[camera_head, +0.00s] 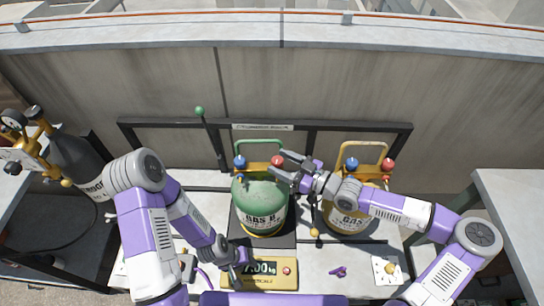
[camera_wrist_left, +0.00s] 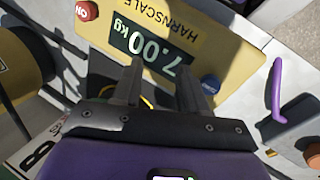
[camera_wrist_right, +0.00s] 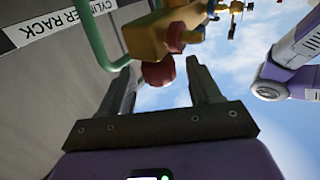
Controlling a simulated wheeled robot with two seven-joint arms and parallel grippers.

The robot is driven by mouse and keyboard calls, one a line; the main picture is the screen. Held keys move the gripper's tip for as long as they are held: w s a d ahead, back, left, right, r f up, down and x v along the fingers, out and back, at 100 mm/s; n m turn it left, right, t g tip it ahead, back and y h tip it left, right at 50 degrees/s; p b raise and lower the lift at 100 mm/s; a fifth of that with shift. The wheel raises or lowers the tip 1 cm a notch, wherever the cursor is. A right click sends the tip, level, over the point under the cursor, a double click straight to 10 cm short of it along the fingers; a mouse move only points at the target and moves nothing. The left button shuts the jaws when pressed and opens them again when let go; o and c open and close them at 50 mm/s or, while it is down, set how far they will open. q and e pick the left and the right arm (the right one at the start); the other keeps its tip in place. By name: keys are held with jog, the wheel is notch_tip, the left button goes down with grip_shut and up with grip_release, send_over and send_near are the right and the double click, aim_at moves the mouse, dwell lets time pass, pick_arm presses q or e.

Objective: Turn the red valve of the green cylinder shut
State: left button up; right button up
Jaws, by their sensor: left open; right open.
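The green cylinder (camera_head: 262,203) stands in the rack with a blue valve (camera_head: 240,162) on its left and the red valve (camera_head: 278,160) on its right. My right gripper (camera_head: 282,167) is open at the red valve. In the right wrist view the red valve (camera_wrist_right: 158,73) shows between the open fingers (camera_wrist_right: 161,68), nearer the left finger; contact cannot be told. My left gripper (camera_head: 238,269) is open and empty, low in front of the green cylinder and over the yellow scale (camera_head: 260,284). The left wrist view shows its fingers (camera_wrist_left: 158,76) before the scale's 7.00 kg display (camera_wrist_left: 152,45).
A yellow cylinder (camera_head: 346,218) with its own blue and red valves stands to the right, partly behind my right arm. A dark cylinder (camera_head: 75,160) with a gauge stands at the left. The black rack bar (camera_head: 360,127) runs behind. A purple item (camera_head: 338,271) lies right of the scale.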

jog(key=shift+x, duration=1.85)
jog(key=c, duration=1)
